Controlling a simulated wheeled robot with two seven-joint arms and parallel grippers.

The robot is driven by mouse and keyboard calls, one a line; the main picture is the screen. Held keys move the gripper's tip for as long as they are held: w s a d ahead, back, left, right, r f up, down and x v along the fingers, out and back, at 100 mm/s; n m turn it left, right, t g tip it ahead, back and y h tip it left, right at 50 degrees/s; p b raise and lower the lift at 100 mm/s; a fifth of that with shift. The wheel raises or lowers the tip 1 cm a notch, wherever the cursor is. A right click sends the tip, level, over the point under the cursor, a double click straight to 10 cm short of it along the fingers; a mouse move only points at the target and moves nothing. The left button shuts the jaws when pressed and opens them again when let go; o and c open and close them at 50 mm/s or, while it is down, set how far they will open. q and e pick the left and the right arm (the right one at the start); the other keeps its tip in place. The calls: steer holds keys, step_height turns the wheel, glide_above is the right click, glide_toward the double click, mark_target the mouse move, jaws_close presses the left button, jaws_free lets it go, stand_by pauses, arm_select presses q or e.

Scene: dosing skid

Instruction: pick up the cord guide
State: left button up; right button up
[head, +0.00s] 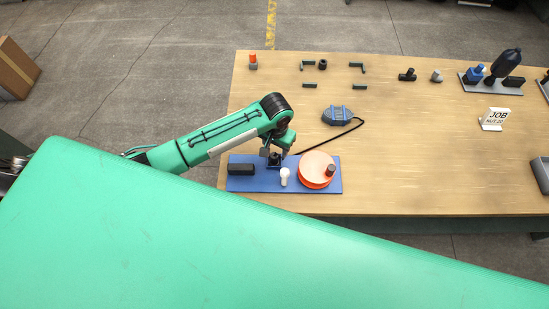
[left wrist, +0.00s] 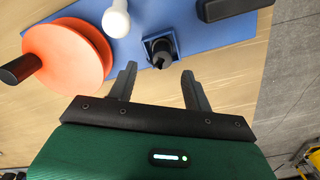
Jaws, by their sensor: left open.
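A small dark notched piece, which looks like the cord guide (left wrist: 161,53), sits in a square blue holder (left wrist: 147,41) on the blue base plate (left wrist: 207,36). My left gripper (left wrist: 159,72) is open and empty. In the left wrist view the piece shows just beyond the gap between its two fingertips, with no contact visible. In the head view the left gripper (head: 274,155) is over the middle of the blue plate (head: 240,184) and largely hides the piece. My right gripper is not in view.
An orange reel (head: 316,170) with a dark handle, a white knob (head: 284,177) and a black block (head: 241,169) stand on the plate close by. A black cord (head: 325,142) runs from a blue device (head: 337,115). Small parts lie farther back on the wooden table (head: 420,150).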

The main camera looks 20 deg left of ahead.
mark_target(274, 155)
arm_select(q)
steer(key=shift+s+a+f+p, duration=0.1)
steer(key=shift+s+f+p, duration=0.05)
steer(key=shift+f+p, duration=0.45)
step_height(274, 155, down, 3)
steer(key=shift+a+f+p, duration=0.1)
steer(key=shift+f+p, duration=0.1)
steer(key=shift+p, duration=0.15)
steer(key=shift+f, duration=0.3)
steer(key=c, duration=1.1)
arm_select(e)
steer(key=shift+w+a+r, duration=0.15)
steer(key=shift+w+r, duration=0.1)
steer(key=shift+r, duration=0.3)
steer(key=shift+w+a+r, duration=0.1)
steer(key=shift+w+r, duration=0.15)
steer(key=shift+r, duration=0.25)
